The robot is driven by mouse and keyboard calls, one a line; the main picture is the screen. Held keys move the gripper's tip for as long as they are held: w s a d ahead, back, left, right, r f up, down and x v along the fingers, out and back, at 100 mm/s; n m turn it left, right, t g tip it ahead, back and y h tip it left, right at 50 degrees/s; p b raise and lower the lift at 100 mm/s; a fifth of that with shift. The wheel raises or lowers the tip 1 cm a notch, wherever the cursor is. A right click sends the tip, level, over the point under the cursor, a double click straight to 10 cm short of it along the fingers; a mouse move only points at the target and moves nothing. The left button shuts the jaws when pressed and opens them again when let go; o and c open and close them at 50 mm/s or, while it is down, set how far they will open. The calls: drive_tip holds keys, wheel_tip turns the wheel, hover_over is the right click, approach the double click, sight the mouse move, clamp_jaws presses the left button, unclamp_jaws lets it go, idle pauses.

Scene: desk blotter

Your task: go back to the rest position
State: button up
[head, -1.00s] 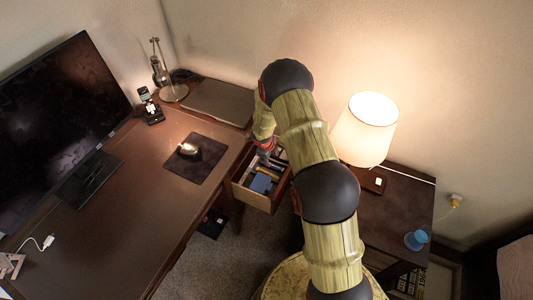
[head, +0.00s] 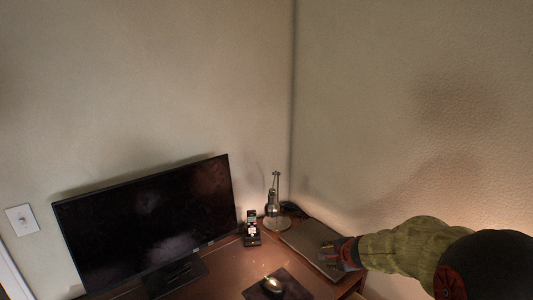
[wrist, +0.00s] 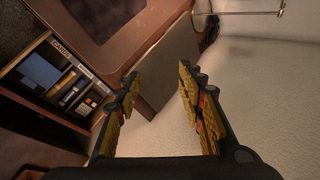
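My gripper (head: 332,254) is at the right of the head view, near the right end of the desk and in front of the flat grey-brown pad (head: 303,240). My arm reaches in from the lower right. In the wrist view my gripper (wrist: 158,82) has its two fingers spread wide with nothing between them. The same flat pad (wrist: 172,58) lies beyond the fingertips there, apart from them. The open drawer (wrist: 43,88), holding a blue item and several small things, is at the left of the wrist view.
A monitor (head: 150,225), a phone on a stand (head: 251,230), a metal desk lamp (head: 276,208) and a mouse (head: 272,284) on a dark mat stand on the desk (head: 222,272). Walls close off the back and right. The air above the desk is clear.

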drive_tip(key=s+a+r+n+g+y, duration=0.1)
drive_tip(key=s+a+r+n, duration=0.35)
drive_tip(key=s+r, duration=0.3)
drive_tip(key=s+a+r+n+y, duration=0.2)
drive_tip(key=s+a+r+n, duration=0.3)
drive_tip(key=s, duration=0.4)
drive_tip(key=s+d+n+g+h, duration=0.1)
drive_tip(key=s+d+n+h, duration=0.1)
drive_tip(key=s, duration=0.9)
drive_tip(key=s+d+n+g+h, duration=0.1)
drive_tip(key=s+d+n, duration=0.4)
drive_tip(key=s, duration=0.7)
drive_tip(key=shift+s+r+h, duration=0.25)
drive_tip(key=shift+r+h, duration=0.2)
drive_tip(key=shift+h, duration=0.15)
drive_tip(key=shift+c, duration=0.6)
